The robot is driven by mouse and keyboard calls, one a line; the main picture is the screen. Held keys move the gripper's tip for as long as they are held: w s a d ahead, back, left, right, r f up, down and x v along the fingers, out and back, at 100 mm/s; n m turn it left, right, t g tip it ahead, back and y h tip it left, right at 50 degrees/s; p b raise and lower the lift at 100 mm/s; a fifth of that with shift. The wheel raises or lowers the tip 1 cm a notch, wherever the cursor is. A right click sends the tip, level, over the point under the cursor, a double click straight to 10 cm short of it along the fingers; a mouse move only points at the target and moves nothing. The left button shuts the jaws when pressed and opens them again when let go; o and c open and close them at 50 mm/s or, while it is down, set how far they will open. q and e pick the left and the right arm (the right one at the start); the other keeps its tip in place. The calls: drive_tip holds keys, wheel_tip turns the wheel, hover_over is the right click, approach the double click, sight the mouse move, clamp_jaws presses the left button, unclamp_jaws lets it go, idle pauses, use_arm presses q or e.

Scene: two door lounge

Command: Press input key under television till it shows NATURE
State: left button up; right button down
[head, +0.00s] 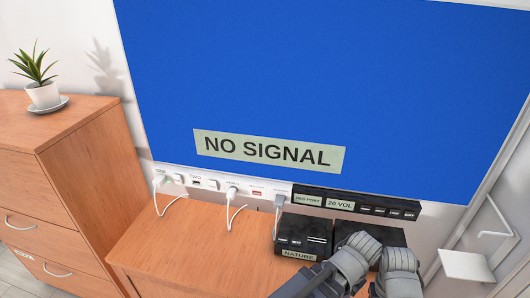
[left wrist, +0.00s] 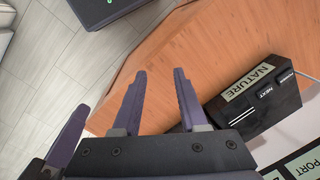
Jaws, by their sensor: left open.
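The television (head: 320,85) has a blue screen with the words NO SIGNAL. Under its lower right edge is a black strip (head: 355,203) with pale labels, one reading 20 VOL, and several small keys (head: 388,211) at its right end; their lettering is too small to read. My grey arm parts (head: 375,265) are in front of the cabinet, below the strip in the head view; no fingertips can be made out there. My left gripper (left wrist: 150,98) is open and empty in the left wrist view, beside a black box labelled NATURE (left wrist: 262,98).
The NATURE box (head: 303,235) stands on the wooden cabinet (head: 190,245); another black box (head: 388,236) is partly hidden behind my arm. A white socket strip (head: 215,183) has plugged cables. A wooden dresser (head: 65,185) bears a potted plant (head: 43,93). A white bracket shelf (head: 466,265) is right.

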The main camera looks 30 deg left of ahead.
use_arm(q)
clamp_jaws()
idle(1.3)
